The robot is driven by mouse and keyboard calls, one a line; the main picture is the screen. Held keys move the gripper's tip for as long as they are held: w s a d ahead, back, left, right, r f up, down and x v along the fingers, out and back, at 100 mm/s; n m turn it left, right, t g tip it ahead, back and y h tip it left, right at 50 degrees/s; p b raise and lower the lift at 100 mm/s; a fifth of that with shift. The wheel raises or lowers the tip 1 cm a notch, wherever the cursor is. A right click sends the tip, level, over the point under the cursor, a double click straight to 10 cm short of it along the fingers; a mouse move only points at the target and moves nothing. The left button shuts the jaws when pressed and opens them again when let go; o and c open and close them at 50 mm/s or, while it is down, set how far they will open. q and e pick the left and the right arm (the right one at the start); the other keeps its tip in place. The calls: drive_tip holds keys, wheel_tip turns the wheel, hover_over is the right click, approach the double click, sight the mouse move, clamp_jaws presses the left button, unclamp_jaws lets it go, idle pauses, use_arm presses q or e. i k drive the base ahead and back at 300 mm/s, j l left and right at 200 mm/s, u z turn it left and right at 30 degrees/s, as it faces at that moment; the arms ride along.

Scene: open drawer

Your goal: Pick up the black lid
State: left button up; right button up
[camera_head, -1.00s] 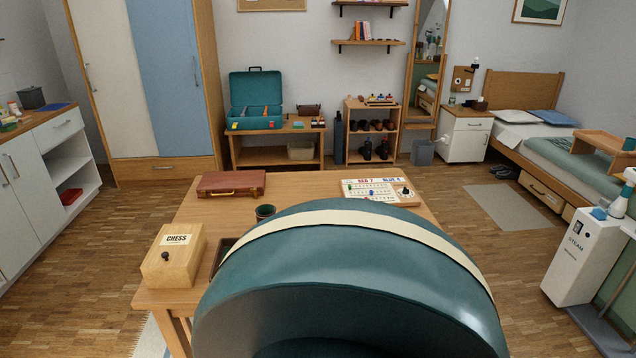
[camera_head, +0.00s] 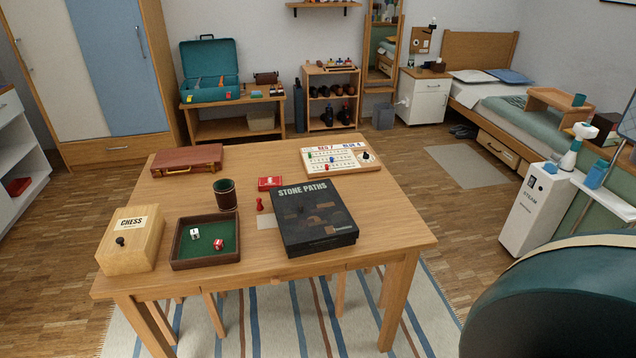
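The black lid (camera_head: 308,208) is the top of a flat black game box on the wooden table. It bears the words STONE PATHS and a dim printed picture. The box lies right of the table's middle, near the front edge, slightly turned. The lid appears shut on the box. I cannot make out the seam between lid and base. Neither of my grippers shows in the head view.
On the wooden table (camera_head: 398,216) are a green-lined dice tray (camera_head: 206,267), a dark cup (camera_head: 226,195), a CHESS box (camera_head: 130,243), a red card box (camera_head: 270,184), a score board (camera_head: 340,158) and a brown case (camera_head: 187,160). The table's right front corner is clear.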

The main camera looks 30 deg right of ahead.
sight(309, 215)
drive_tip(key=z, duration=1.05)
